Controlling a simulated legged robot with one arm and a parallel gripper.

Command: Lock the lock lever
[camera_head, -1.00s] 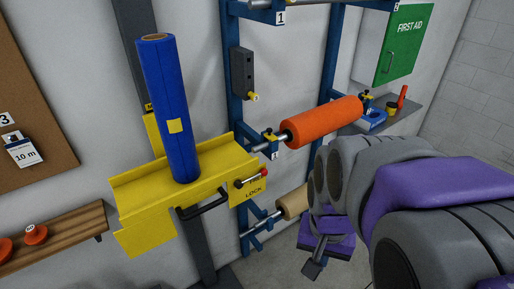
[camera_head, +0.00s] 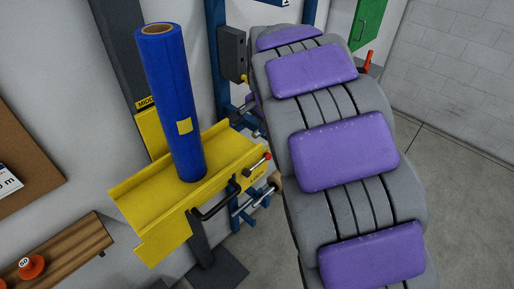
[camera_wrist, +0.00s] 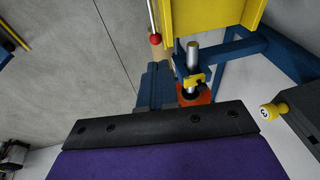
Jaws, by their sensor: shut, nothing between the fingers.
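The lock lever (camera_head: 256,163) is a short metal rod with a red ball end, on the right end of the yellow cradle (camera_head: 140,193). It points up and to the right in the head view. In the wrist view its red ball (camera_wrist: 155,39) hangs near the top, beside the yellow cradle's underside (camera_wrist: 217,15). My gripper (camera_wrist: 157,82) is shut and empty, below the ball in the wrist picture and apart from it. In the head view my arm hides the gripper. The label by the lever is too small to read now.
A blue roll (camera_head: 170,105) stands upright on the cradle, with a black handle (camera_head: 215,203) in front. Blue rack parts (camera_wrist: 240,48) and a metal rod with a yellow clamp (camera_wrist: 193,70) are close to my gripper. A grey box (camera_wrist: 300,118) is at right.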

